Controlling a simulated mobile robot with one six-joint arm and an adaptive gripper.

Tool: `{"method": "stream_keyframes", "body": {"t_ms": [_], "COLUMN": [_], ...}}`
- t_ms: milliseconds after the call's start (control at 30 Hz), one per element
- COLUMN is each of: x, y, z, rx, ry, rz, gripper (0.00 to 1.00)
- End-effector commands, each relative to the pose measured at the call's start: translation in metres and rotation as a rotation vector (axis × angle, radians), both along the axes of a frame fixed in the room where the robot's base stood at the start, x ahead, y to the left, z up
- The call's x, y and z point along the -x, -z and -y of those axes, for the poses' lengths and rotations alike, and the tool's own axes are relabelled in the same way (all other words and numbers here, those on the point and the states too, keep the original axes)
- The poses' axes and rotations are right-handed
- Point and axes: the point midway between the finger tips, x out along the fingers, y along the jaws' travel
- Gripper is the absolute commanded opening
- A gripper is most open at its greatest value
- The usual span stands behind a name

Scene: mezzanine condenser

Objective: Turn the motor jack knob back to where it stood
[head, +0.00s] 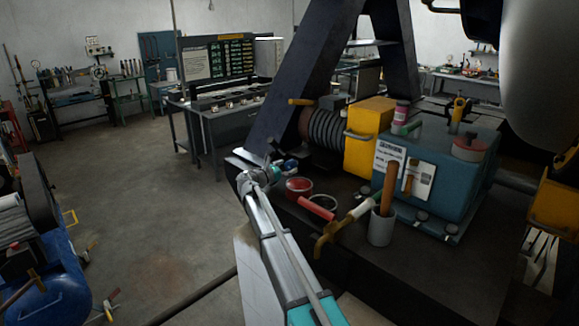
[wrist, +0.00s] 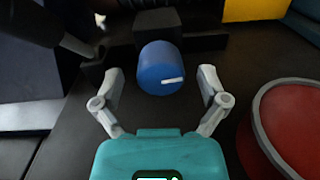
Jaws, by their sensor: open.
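The motor jack knob (wrist: 158,62) is a blue cylinder with a white pointer line on its face, set on a black block. In the wrist view the line points right, tilted slightly upward. In the head view the knob (head: 291,166) is small, just right of the end of my arm. My gripper (wrist: 161,73) is open, with one finger on each side of the knob in the wrist view. Gaps show between both fingers and the knob, and I see no contact. In the head view my gripper's fingers are too small to make out.
A red round container (wrist: 300,125) stands close to the right of my gripper. A dark slanted beam (head: 300,85) rises behind.

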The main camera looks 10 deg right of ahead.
Motion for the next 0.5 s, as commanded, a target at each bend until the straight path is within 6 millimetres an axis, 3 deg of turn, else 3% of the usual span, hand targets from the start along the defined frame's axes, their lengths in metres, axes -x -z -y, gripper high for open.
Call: {"method": "stream_keyframes", "body": {"t_ms": [200, 500], "x": [-0.0089, -0.0098], "y": [0.0000, 0.0000], "z": [0.0125, 0.0138], "rx": [0.000, 0.000], "ry": [-0.001, -0.001], "rz": [0.000, 0.000], "gripper": [0.93, 0.93]}}
